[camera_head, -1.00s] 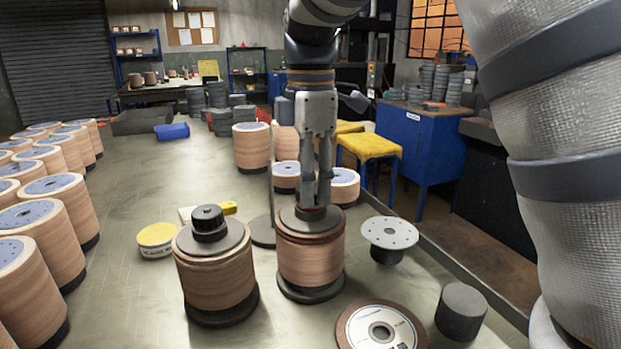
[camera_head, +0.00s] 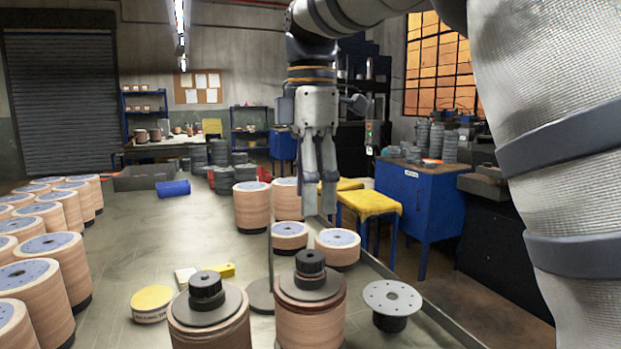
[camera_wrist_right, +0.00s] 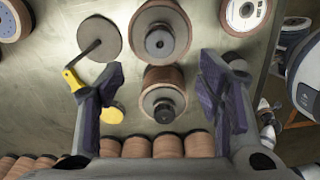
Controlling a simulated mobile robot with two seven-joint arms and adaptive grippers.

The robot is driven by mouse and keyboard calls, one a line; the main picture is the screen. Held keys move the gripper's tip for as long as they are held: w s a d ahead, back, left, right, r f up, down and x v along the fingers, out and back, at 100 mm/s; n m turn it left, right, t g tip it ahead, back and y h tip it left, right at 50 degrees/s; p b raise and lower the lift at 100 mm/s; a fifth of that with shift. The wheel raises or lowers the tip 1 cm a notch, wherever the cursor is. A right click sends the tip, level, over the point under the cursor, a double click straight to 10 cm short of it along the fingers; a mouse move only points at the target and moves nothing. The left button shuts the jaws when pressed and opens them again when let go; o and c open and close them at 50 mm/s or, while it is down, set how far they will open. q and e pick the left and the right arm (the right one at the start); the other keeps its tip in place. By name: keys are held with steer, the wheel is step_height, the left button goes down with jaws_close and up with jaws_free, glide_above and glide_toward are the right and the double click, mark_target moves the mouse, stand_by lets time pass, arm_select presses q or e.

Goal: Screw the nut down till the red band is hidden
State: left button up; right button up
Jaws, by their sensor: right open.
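Two tan flap-disc stacks stand at the front of the bench. The right stack (camera_head: 312,325) bears a grey plate and a black nut (camera_head: 310,262); the left stack (camera_head: 210,335) has a similar black nut (camera_head: 206,284). My right gripper (camera_head: 320,208) is open and empty, above and apart from the right stack's nut. In the right wrist view, the open fingers (camera_wrist_right: 160,78) spread apart, with the right stack (camera_wrist_right: 180,22) above the left one (camera_wrist_right: 163,78). My left gripper is not in view.
A post rises from a round base (camera_head: 261,296) behind the stacks. A white flange (camera_head: 391,296) stands right, and a yellow-lidded tub (camera_head: 152,302) left. Rows of tan stacks (camera_head: 60,275) line the left side.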

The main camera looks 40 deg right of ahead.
mark_target(310, 259)
step_height(310, 259, up, 3)
steer(key=shift+f, duration=0.2)
steer(key=shift+c, duration=0.5)
steer(key=shift+f+m, duration=0.1)
steer(key=shift+m, duration=0.2)
steer(key=shift+c, duration=0.7)
steer(key=shift+f+m, duration=2.05)
steer(key=shift+m, duration=3.6)
steer(key=shift+f+m, duration=2.1)
steer(key=shift+m, duration=3.5)
steer(key=shift+f+m, duration=2.05)
steer(key=shift+m, duration=3.6)
